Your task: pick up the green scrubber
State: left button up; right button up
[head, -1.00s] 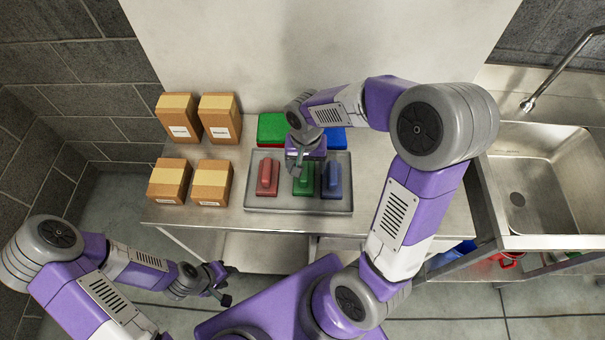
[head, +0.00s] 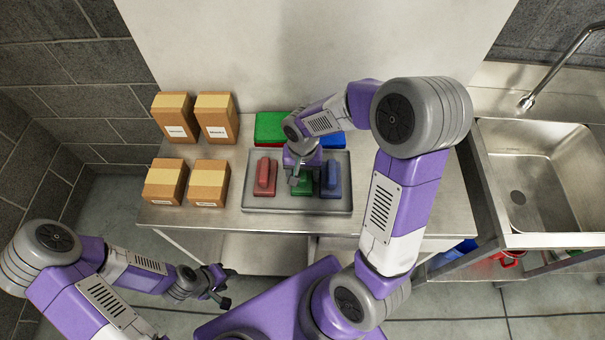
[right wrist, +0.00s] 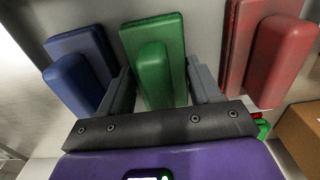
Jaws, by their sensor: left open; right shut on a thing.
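The green scrubber (head: 302,187) lies in the middle of a grey tray (head: 267,208), between a red and a blue one. My right gripper (head: 296,178) is over it and partly hides it in the head view. In the right wrist view the green scrubber (right wrist: 155,65) stands between the two fingers of my right gripper (right wrist: 162,85), which is shut on its raised handle. Whether it is lifted off the tray I cannot tell. My left gripper (head: 222,285) is open and empty, low at the left, away from the table.
The red scrubber (head: 265,177) and the blue scrubber (head: 331,179) lie close on either side. Green (head: 270,127) and blue pads are stacked behind the tray. Several cardboard boxes (head: 207,183) stand at the left; a sink (head: 545,180) is at the right.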

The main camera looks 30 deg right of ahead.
notch_tip(320, 180, up, 10)
jog(key=p, duration=0.2)
jog(key=shift+p, duration=0.3)
jog(key=o, duration=0.7)
jog(key=shift+c, duration=0.2)
jog(key=c, duration=0.4)
jog(key=shift+o, duration=0.2)
jog(key=w+d+r+n+t+h+p, duration=0.1)
jog(key=w+r+n+t+h+p, duration=0.2)
jog(key=r, duration=0.8)
jog(key=w+d+r+n+t+h+p, duration=0.1)
jog(key=w+d+r+n+t+p, duration=0.15)
jog(key=w+r, duration=0.6)
jog(key=w+d+r+n+t+h+p, duration=0.1)
jog(key=w+r+n+t+h+p, duration=0.15)
jog(key=r, duration=1.05)
jog(key=s+d+r+t+h+p, duration=0.1)
jog(key=r+t+p, duration=0.1)
jog(key=r, duration=0.9)
jog(key=s+r+n+t+h+p, duration=0.1)
jog(key=s+r+t+p, duration=0.15)
jog(key=r, duration=0.85)
jog(key=s+d+r+t+h+p, duration=0.1)
jog(key=r+t+p, duration=0.15)
jog(key=r, duration=0.85)
jog(key=p+x, duration=0.3)
jog(key=x, duration=0.3)
jog(key=shift+r, duration=0.15)
